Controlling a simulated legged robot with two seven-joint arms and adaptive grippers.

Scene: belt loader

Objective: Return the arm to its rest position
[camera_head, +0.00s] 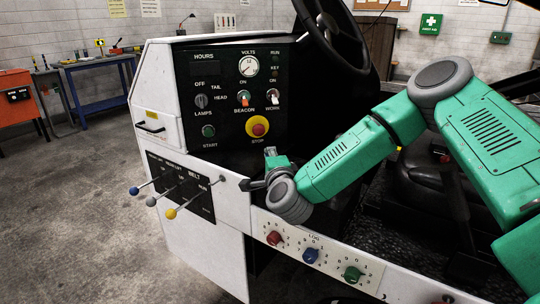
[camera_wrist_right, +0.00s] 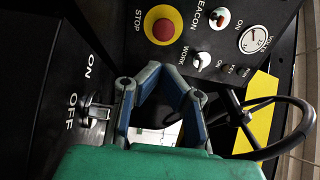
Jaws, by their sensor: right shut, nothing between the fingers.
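My right arm, green with grey joints, reaches in from the right in the head view. Its gripper (camera_head: 271,158) is in front of the loader's side, just below and right of the red and yellow STOP button (camera_head: 257,127), apart from it. In the right wrist view the blue-grey fingers (camera_wrist_right: 160,70) close toward each other at the tips with nothing between them. The STOP button (camera_wrist_right: 163,27) shows just beyond the tips. A switch (camera_wrist_right: 95,112) marked ON and OFF is left of the fingers. My left gripper is not in view.
The black control panel (camera_head: 283,89) carries lamps, switches and a gauge. The steering wheel (camera_head: 334,30) stands above it. Levers (camera_head: 173,213) with coloured knobs stick out at the lower left. Red, blue and green dials (camera_head: 312,255) sit below the arm. Open floor lies at left.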

